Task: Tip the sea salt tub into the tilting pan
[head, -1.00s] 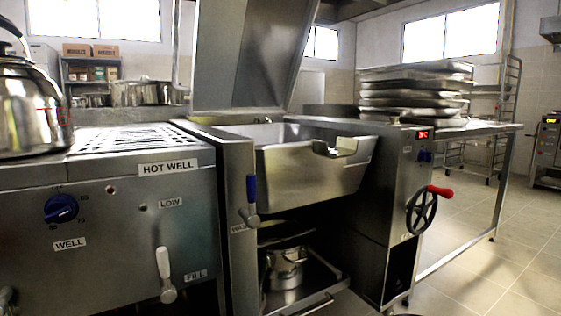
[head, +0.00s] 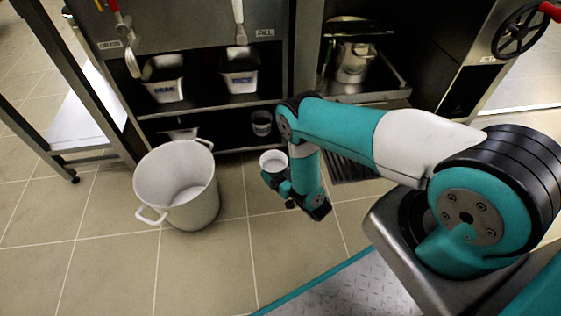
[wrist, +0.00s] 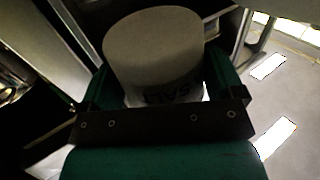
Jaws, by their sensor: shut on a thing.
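My gripper (head: 274,178) is shut on a small white tub (head: 273,160), held low in front of the cooking units, above the tiled floor. The tub looks upright in the head view, with a pale round top; I cannot tell its contents. In the wrist view the tub (wrist: 155,50) sits between the teal jaws, with dark lettering like "SALT" partly hidden by the gripper's dark bar. The tilting pan is out of the current head view, which shows only the lower part of its unit, with the black handwheel (head: 520,32) at the top right.
A large white stockpot (head: 177,187) stands on the floor left of my gripper. Labelled tubs (head: 239,80) sit on a shelf under the left unit, with a small grey container (head: 261,123) below. A metal pot (head: 352,62) stands in the middle bay. Tiled floor around the stockpot is clear.

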